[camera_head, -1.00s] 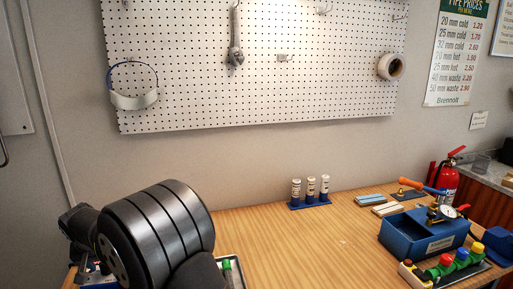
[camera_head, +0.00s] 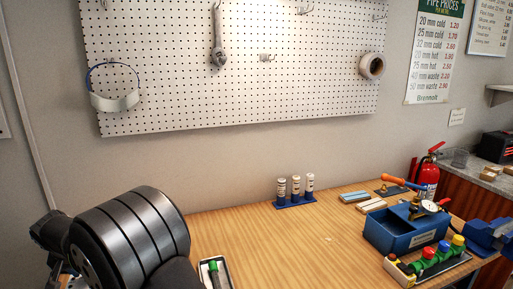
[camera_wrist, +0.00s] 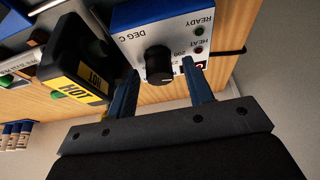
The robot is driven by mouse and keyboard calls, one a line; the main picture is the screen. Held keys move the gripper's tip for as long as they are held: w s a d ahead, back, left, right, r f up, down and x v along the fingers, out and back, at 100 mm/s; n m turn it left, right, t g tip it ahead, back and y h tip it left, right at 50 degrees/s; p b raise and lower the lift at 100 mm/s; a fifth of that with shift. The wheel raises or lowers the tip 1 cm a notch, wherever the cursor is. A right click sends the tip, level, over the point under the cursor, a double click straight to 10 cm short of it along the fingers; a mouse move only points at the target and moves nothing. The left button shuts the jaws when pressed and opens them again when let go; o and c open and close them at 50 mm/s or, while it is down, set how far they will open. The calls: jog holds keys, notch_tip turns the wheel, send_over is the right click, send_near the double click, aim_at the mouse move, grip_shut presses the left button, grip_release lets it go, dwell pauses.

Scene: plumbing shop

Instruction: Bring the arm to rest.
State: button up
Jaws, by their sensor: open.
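My gripper (camera_wrist: 159,72) shows in the wrist view, with two blue fingers spread apart. The fingers are on either side of the black knob (camera_wrist: 159,64) on a grey-white control box (camera_wrist: 170,30) marked DEG C, READY and HEAT. The picture is upside down there. I cannot tell whether the fingers touch the box. No held object shows between them. In the head view my dark arm link fills the lower left, and my gripper is out of sight.
A black block with yellow HOT labels (camera_wrist: 78,90) is close beside the left finger. On the bench (camera_head: 290,245) are a blue box (camera_head: 400,232), a rack of several coloured fittings (camera_head: 425,262) and a stand of three white-capped tubes (camera_head: 296,204). The middle bench is mostly clear.

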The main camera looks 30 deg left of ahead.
jog(key=m+h, duration=0.1)
jog(key=m, duration=0.2)
jog(key=m+t+h, duration=0.1)
jog(key=m, duration=0.2)
jog(key=shift+a+m, duration=0.2)
jog(key=shift+m, duration=0.2)
jog(key=shift+d+n, duration=0.15)
jog(key=shift+n, duration=0.55)
jog(key=n+y, duration=0.1)
jog(key=n, duration=0.2)
jog(key=n+g+y, duration=0.1)
jog(key=n, duration=0.2)
jog(key=shift+d, duration=0.1)
jog(key=shift+w+n+g+y, duration=0.1)
jog(key=shift+n+g+y, duration=0.25)
jog(key=shift+n, duration=0.75)
jog(key=shift+w+n+g+y, duration=0.1)
jog(key=shift+n+g+y, duration=0.25)
jog(key=shift+n, duration=0.75)
jog(key=shift+n+g, duration=0.8)
jog(key=shift+n, duration=1)
jog(key=v, duration=1.7)
jog(key=shift+r, duration=0.1)
